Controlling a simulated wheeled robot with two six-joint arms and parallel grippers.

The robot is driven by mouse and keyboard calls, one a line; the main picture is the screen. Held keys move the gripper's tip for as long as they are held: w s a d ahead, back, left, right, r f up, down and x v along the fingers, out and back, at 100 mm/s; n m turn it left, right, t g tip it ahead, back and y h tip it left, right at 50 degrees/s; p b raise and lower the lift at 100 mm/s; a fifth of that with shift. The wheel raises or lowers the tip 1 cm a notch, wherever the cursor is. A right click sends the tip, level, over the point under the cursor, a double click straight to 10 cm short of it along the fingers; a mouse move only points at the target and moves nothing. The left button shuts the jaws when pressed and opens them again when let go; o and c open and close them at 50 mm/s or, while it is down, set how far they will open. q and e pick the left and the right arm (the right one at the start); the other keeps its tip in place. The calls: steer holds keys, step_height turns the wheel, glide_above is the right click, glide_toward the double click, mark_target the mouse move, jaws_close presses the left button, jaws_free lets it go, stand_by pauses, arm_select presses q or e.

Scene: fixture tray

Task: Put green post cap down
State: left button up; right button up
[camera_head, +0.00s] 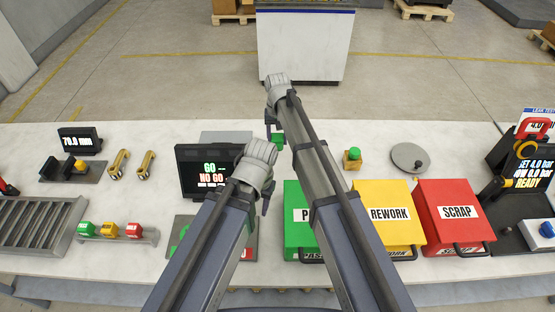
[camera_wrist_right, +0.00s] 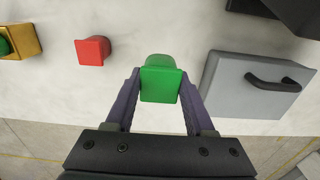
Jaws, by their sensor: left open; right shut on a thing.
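My right gripper (camera_head: 271,128) is shut on a green cap (camera_head: 278,140) at the back middle of the white table. In the right wrist view the green cap (camera_wrist_right: 160,80) sits between the two fingers of the right gripper (camera_wrist_right: 160,92). Its height above the table is hard to tell. My left gripper (camera_head: 262,200) is open, lower in the head view, in front of the GO / NO GO display. A brass block with a green top (camera_head: 352,158) stands right of the right arm; it also shows at the left of the wrist view (camera_wrist_right: 24,42).
A red cap (camera_wrist_right: 93,51) and a grey box with a black handle (camera_wrist_right: 252,88) flank the held cap in the wrist view. Green (camera_head: 296,200), yellow (camera_head: 372,190) and red (camera_head: 440,190) bins stand in front. A small rack (camera_head: 118,236) holds coloured pieces at left.

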mark_target(257, 226)
arm_select(q)
steer(key=shift+f+b, duration=3.85)
steer(key=shift+f, duration=0.5)
arm_select(e)
steer(key=shift+f, duration=4.35)
arm_select(q)
steer(key=shift+f, duration=0.1)
arm_select(e)
steer(key=shift+f, duration=0.1)
arm_select(q)
steer(key=shift+f, duration=0.15)
arm_select(e)
steer(key=shift+f, duration=0.15)
steer(key=o, duration=1.3)
step_height(257, 226, up, 13)
steer(key=p, duration=1.2)
steer(key=shift+f, duration=0.2)
arm_select(q)
step_height(257, 226, up, 13)
steer(key=shift+f, duration=0.2)
arm_select(e)
steer(key=shift+f, duration=0.1)
